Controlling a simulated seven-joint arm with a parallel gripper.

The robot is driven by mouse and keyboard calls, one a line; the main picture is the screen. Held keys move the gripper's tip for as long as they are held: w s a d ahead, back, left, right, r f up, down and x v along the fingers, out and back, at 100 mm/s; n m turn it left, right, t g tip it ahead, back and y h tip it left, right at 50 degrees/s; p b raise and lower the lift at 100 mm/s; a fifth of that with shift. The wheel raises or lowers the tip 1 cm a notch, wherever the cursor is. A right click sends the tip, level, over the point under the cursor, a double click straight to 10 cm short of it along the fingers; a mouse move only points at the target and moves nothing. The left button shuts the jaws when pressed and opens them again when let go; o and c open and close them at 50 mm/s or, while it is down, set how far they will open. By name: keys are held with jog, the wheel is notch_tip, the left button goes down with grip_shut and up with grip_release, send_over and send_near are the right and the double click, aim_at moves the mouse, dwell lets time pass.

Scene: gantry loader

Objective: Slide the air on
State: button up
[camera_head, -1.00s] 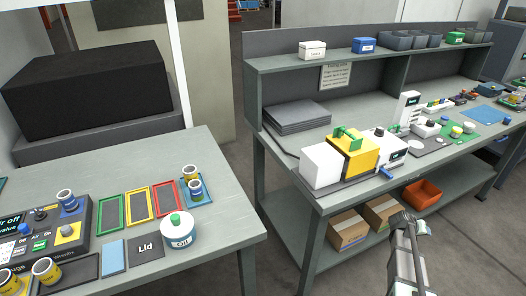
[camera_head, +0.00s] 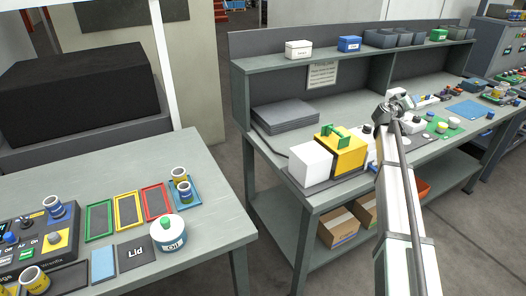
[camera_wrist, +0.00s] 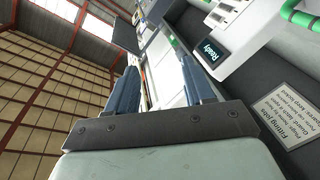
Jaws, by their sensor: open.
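A dark control box (camera_head: 52,232) stands on the left table, cut by the picture's left edge. It carries a small blue slide knob (camera_head: 11,238) above small labels that seem to read Off, Air and On. My gripper (camera_head: 396,104) is far to the right, raised in front of the right bench. In the wrist view its two blue-grey fingers (camera_wrist: 163,88) stand apart with nothing between them.
The left table holds coloured frames (camera_head: 128,210), a white can with a green knob (camera_head: 168,234) and several small tins. A yellow and white machine (camera_head: 340,152) stands on the right bench (camera_head: 262,158). A floor gap separates table and bench.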

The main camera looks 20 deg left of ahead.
jog(key=a+r+n+y, duration=0.1)
jog(key=a+y, duration=0.1)
jog(key=a, duration=1.8)
jog(key=s+a+n+g+y, duration=0.15)
jog(key=s+a, duration=0.25)
jog(key=a, duration=0.8)
jog(key=s+a+n+y, duration=0.15)
jog(key=s+a, duration=0.35)
jog(key=a, duration=0.7)
jog(key=s+a+n+y, duration=0.1)
jog(key=s+a+y, duration=0.25)
jog(key=a, duration=0.85)
jog(key=s+a+n+g+y, duration=0.3)
jog(key=s+a+n+g, duration=0.15)
jog(key=s+a, duration=1.9)
jog(key=n+g+y, duration=0.2)
jog(key=n+g, duration=0.9)
jog(key=n, duration=0.1)
send_near(7, 235)
jog(key=shift+h, duration=0.25)
jog(key=x, duration=0.8)
jog(key=shift+a, duration=0.3)
jog(key=shift+c, duration=0.3)
